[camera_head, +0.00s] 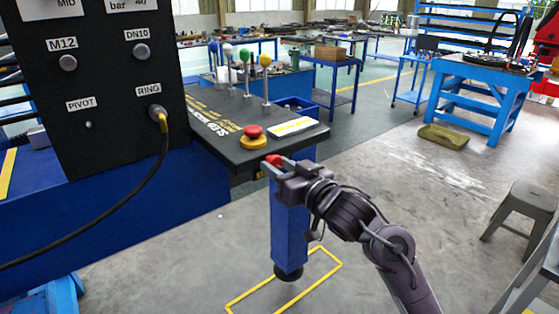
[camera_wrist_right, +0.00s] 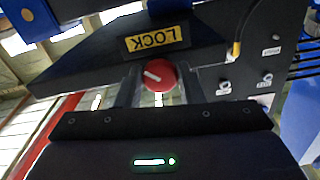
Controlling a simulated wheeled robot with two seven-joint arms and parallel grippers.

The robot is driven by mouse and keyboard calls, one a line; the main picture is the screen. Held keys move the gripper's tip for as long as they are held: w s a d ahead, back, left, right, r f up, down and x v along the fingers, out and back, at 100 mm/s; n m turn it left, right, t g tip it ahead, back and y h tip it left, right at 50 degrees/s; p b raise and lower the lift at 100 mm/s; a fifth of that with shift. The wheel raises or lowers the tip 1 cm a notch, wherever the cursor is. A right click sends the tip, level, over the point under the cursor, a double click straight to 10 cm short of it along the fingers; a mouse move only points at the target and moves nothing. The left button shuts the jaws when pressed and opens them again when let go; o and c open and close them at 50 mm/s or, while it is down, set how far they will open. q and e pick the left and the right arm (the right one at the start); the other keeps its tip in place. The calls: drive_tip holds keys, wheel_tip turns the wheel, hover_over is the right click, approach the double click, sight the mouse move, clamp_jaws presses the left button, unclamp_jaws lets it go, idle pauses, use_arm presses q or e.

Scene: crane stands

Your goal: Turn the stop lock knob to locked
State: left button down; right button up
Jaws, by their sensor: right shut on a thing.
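The stop lock knob is a red round knob (camera_wrist_right: 158,75) on the dark front edge of the console (camera_head: 225,140). A white pointer line on it slants from upper left to lower right in the right wrist view. A yellow LOCK label (camera_wrist_right: 157,39) is above the knob in that view. My right gripper (camera_wrist_right: 160,88) is shut on the knob, one finger on each side. In the head view the right gripper (camera_head: 275,167) is at the console's front edge, and a bit of the red knob (camera_head: 273,160) shows between the fingers. My left gripper is not in view.
A red mushroom button (camera_head: 252,132) on a yellow base is on the console top, close to the gripper. Several ball-topped levers (camera_head: 244,58) stand behind it. A black panel (camera_head: 100,90) with a hanging cable (camera_head: 160,165) is at left. Floor is clear at right, up to a stool (camera_head: 530,205).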

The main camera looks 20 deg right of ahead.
drive_tip(key=m+p, duration=0.2)
drive_tip(key=p, duration=0.1)
drive_tip(key=m+p, duration=0.3)
drive_tip(key=p, duration=0.1)
drive_tip(key=m+p, duration=0.2)
drive_tip(key=p, duration=0.1)
drive_tip(key=shift+r+m+p, duration=0.25)
drive_tip(key=shift+m+p, duration=0.05)
drive_tip(key=shift+p, duration=0.1)
drive_tip(key=shift+f+m+p, duration=0.2)
drive_tip(key=shift+m+p, duration=0.7)
drive_tip(key=shift+p, duration=0.15)
drive_tip(key=o, duration=1)
drive_tip(key=shift+c, duration=0.2)
drive_tip(key=b+v, duration=0.2)
drive_tip(key=v, duration=0.5)
drive_tip(key=shift+s, duration=0.4)
drive_tip(key=shift+d, duration=0.1)
